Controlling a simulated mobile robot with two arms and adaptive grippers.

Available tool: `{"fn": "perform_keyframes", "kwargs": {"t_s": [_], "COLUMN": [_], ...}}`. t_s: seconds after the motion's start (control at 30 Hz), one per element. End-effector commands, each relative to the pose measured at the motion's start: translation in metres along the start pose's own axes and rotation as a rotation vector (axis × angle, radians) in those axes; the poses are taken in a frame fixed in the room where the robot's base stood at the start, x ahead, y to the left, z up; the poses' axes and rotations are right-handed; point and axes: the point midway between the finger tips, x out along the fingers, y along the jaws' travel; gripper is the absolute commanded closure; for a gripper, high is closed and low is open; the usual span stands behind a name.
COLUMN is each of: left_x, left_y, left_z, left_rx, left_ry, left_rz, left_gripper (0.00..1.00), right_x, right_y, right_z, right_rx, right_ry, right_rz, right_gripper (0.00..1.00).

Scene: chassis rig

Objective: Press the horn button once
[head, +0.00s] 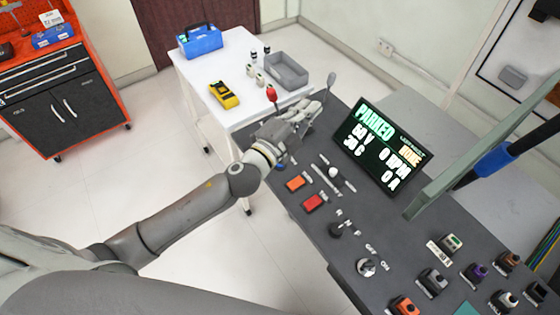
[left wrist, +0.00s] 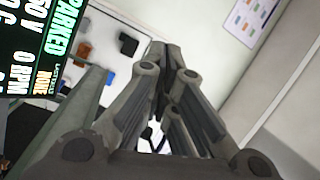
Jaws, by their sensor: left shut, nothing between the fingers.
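The dark control panel (head: 345,222) runs from the middle to the lower right of the head view. My left gripper (head: 318,106) is shut and empty above the panel's far left end, left of the display, and hides part of the panel there. In the left wrist view its fingers (left wrist: 161,58) come together with nothing between them. My right gripper is in neither view.
A display (head: 380,146) reading PARKED stands on the panel. A red-knobbed lever (head: 271,92) and a grey round-topped piece (head: 331,79) stand near the gripper. A black knob (head: 336,230) and a rotary switch (head: 367,267) are nearer. A white table (head: 195,68) stands beyond.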

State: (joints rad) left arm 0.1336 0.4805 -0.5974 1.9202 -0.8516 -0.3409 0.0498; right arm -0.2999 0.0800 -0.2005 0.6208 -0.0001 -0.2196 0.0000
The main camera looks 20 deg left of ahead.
Motion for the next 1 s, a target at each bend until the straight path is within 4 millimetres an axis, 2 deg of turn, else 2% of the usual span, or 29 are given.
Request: {"fn": "perform_keyframes", "kwargs": {"t_s": [0.07, 0.2, 0.33, 0.47, 0.6, 0.7, 0.8, 0.9, 1.0], "left_x": [0.013, 0.024, 0.026, 0.022, 0.011, 0.003, -0.004, -0.009, -0.011], "left_y": [-0.002, 0.012, 0.036, 0.064, 0.085, 0.093, 0.095, 0.096, 0.097], "left_z": [-0.016, -0.035, -0.033, -0.006, 0.042, 0.076, 0.100, 0.113, 0.119], "left_rx": [0.143, 0.389, 0.618, 0.839, 1.040, 1.136, 1.193, 1.222, 1.233], "left_ry": [0.123, 0.333, 0.504, 0.646, 0.752, 0.795, 0.816, 0.826, 0.831], "left_rz": [0.001, 0.045, 0.131, 0.267, 0.447, 0.561, 0.641, 0.687, 0.708], "left_gripper": [1.00, 1.00, 1.00, 1.00, 1.00, 1.00, 1.00, 1.00, 1.00], "right_x": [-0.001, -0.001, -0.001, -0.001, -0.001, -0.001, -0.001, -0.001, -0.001], "right_y": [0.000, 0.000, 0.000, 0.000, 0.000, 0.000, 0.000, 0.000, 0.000], "right_z": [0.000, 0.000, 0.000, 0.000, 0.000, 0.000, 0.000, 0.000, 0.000], "right_rx": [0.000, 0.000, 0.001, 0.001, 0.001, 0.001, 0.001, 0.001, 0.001], "right_ry": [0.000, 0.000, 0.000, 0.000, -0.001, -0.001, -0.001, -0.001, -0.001], "right_rz": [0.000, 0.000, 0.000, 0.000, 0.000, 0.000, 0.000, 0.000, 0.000], "right_gripper": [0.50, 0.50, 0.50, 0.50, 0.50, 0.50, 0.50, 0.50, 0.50]}}
